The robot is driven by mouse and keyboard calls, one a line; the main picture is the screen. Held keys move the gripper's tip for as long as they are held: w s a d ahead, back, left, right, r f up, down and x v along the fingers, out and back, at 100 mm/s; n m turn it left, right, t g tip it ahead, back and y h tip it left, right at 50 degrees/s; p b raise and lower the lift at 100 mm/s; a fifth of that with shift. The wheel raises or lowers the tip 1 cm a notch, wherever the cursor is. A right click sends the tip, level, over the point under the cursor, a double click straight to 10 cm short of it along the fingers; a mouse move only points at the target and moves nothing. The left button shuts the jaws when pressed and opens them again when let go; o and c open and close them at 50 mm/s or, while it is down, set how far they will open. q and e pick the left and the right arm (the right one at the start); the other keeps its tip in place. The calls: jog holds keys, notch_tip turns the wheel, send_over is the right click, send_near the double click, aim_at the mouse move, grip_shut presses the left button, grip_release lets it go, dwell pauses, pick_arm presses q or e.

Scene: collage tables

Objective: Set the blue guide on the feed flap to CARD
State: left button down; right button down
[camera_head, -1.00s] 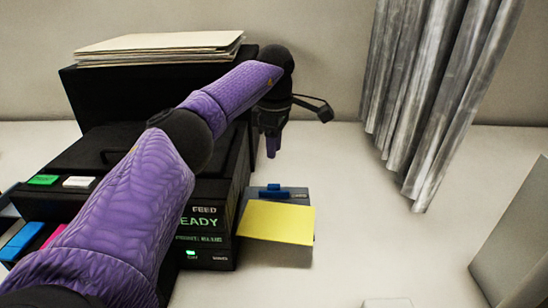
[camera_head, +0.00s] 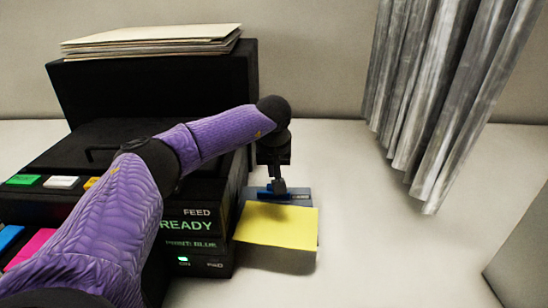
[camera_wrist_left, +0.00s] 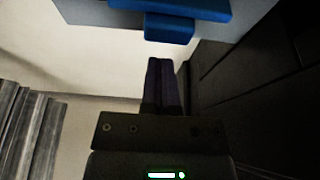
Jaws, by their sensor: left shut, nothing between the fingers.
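The blue guide (camera_head: 266,193) sits on the grey feed flap (camera_head: 299,196) at the right side of the black machine. A yellow sheet (camera_head: 279,226) lies on the flap's near part. My left gripper (camera_head: 278,187) is shut and empty, pointing down at the guide's right part in the head view and hiding some of it. The CARD marking is not readable. My right gripper is not in view.
The black machine (camera_head: 200,240) shows READY and PRINT: BLUE, with coloured buttons at left. A paper stack (camera_head: 150,40) lies on top of a black box behind. A grey curtain (camera_head: 450,100) hangs at right. The white table (camera_head: 370,230) is clear right of the flap.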

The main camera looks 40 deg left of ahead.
pick_arm(q)
jog(key=shift+s+d, duration=0.7)
jog(key=shift+s, duration=0.25)
